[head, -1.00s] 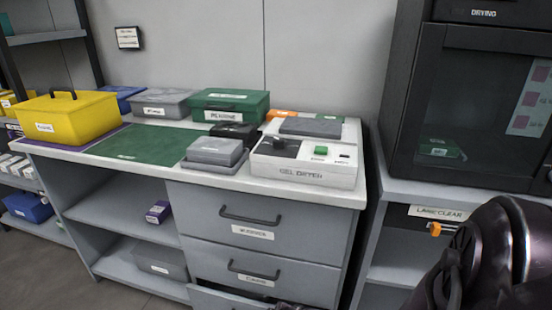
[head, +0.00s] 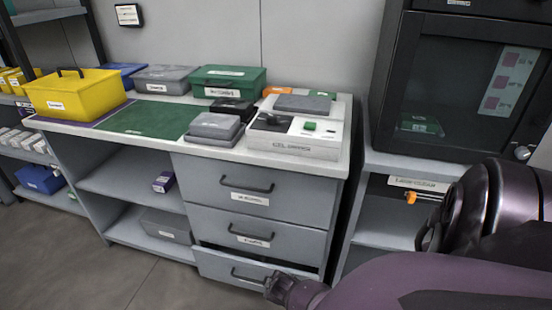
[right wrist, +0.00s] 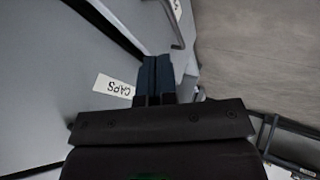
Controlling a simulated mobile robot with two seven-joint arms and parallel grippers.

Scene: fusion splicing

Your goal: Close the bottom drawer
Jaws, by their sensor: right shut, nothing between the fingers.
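The bottom drawer (head: 213,265) of the grey cabinet is partly open in the head view. A dark gap shows above its front panel, which stands out from the drawers over it. Its black bar handle (head: 245,277) is partly close to my right gripper (head: 272,287). My right gripper is at the right part of the drawer front; whether it touches is not clear. In the right wrist view its fingers (right wrist: 153,78) are shut and empty, close to grey drawer fronts with a white CAPS label (right wrist: 113,87). My left gripper is not in view.
The middle drawer (head: 220,228) and top drawer (head: 210,178) are shut. Open shelves lie left of the drawers. A black drying cabinet (head: 450,85) stands right. Floor (head: 125,270) in front is clear.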

